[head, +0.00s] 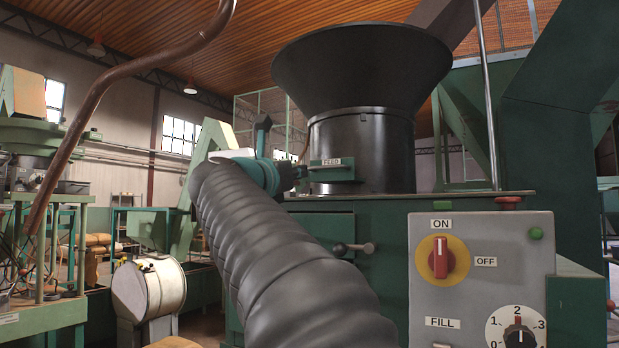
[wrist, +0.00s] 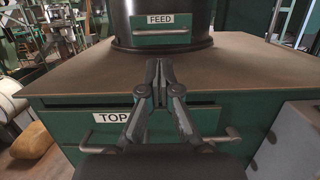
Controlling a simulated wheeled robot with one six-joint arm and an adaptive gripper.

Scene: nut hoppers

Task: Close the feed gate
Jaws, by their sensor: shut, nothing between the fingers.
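The feed gate (head: 330,168) is a small green front with a white FEED label and a bar handle, low on the black drum under the hopper. In the wrist view the feed gate (wrist: 160,36) is at top centre, with its pale handle across it. I cannot tell how far it stands out from the drum. My gripper (wrist: 158,64) is shut and empty, its fingertips pointing toward the gate and appearing just below its handle, apart from it. In the head view my gripper (head: 300,172) is beside the gate's left end, partly hidden by my arm.
The green cabinet top (wrist: 80,80) lies under the gate. A drawer (wrist: 75,125) labelled TOP, partly hidden by my gripper, is in its front. A grey control panel (head: 480,290) with a red switch stands at right. The black hopper (head: 360,65) flares above.

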